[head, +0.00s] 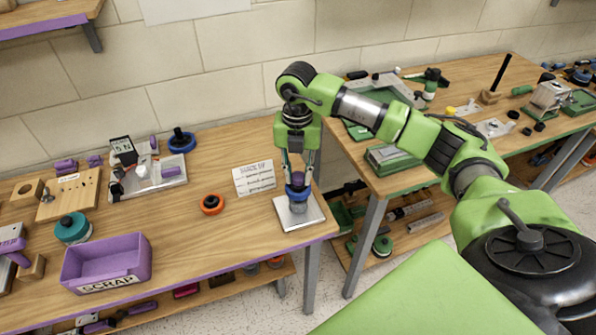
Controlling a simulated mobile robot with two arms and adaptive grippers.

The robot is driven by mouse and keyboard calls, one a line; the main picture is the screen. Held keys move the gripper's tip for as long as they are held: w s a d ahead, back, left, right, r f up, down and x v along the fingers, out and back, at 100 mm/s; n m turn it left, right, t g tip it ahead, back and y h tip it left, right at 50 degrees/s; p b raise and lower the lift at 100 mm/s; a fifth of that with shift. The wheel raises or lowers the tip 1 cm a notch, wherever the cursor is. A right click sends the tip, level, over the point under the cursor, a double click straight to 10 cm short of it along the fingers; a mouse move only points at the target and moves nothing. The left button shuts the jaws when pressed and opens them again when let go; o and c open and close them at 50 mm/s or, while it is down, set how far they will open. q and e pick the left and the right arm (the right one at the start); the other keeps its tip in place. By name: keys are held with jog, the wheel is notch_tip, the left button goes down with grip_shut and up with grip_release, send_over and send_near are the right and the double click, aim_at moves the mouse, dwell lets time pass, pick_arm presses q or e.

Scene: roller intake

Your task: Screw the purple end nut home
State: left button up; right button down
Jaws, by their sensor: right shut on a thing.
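My right gripper (298,178) points straight down over the right end of the wooden bench. It is shut on a blue-purple piece (297,193), which looks like the purple end nut. A small orange-red part shows between the fingers just above it. The piece sits low over a square light metal plate (300,214) near the bench's front right corner. The fingers partly hide it, and I cannot see any thread or whether a gap is left beneath it. My left gripper is not in view.
An orange ring with a dark centre (211,204) and a printed card (254,177) lie left of the plate. A purple scrap bin (107,263), a teal round part (73,228) and a grey fixture (150,173) stand farther left. A second bench (375,181) is to the right, beyond a gap.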

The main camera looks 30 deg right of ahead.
jog(key=shift+r, duration=0.1)
jog(key=m+p, duration=0.1)
jog(key=m, duration=0.1)
jog(key=shift+m, duration=1.3)
jog(key=c, duration=1.6)
grip_release()
jog(key=shift+c, duration=0.2)
